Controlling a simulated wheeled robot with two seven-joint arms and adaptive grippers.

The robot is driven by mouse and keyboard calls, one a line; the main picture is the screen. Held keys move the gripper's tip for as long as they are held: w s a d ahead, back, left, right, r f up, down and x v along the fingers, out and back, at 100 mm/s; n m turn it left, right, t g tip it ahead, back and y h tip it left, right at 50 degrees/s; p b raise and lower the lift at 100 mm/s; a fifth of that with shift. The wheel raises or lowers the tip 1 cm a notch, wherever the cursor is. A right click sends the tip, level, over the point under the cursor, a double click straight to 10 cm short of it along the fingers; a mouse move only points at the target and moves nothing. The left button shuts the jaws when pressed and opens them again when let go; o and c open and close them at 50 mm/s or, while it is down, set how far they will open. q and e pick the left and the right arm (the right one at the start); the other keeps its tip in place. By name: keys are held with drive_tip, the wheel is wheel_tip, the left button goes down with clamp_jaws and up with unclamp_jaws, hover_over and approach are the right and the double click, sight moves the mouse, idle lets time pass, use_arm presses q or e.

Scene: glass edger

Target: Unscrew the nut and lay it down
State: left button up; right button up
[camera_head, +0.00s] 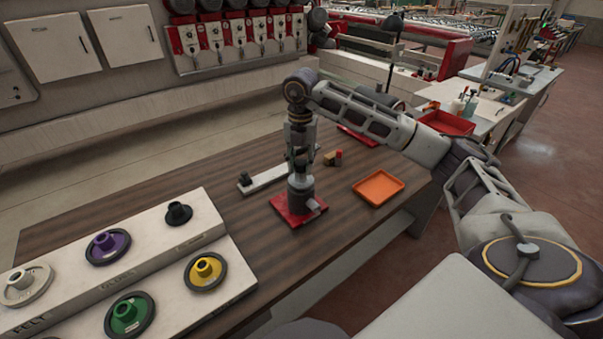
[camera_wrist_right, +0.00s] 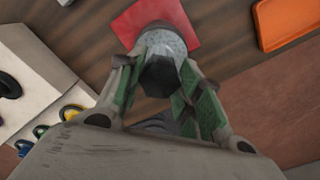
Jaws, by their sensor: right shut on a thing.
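A red square base (camera_head: 310,213) sits on the brown wooden table, with a grey round post (camera_head: 299,203) upright on it. The red base also shows at the top of the right wrist view (camera_wrist_right: 185,12). My right gripper (camera_head: 301,170) points straight down over the post. In the right wrist view its green-padded fingers (camera_wrist_right: 162,82) stand either side of a dark, faceted nut (camera_wrist_right: 158,77), shut on it. The nut is in line with the grey post behind it; whether they touch is hard to tell. My left gripper is not in view.
An empty orange tray (camera_head: 378,187) lies right of the base. A small red-and-tan block (camera_head: 333,158) lies behind it. A white strip (camera_head: 268,177) with a dark knob lies behind left. A white stepped rack (camera_head: 180,247) with coloured wheels fills the left front.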

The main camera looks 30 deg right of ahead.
drive_tip(key=shift+n+b, duration=0.35)
drive_tip(key=shift+n, duration=2.45)
drive_tip(key=shift+n+b, duration=0.35)
drive_tip(key=shift+n, duration=2.25)
drive_tip(key=shift+n+b, duration=0.35)
drive_tip(key=shift+n, duration=2.35)
drive_tip(key=shift+n+b, duration=0.35)
drive_tip(key=shift+n, duration=2.25)
drive_tip(key=o, duration=1)
drive_tip(key=shift+r+m, duration=0.1)
drive_tip(key=shift+m, duration=0.2)
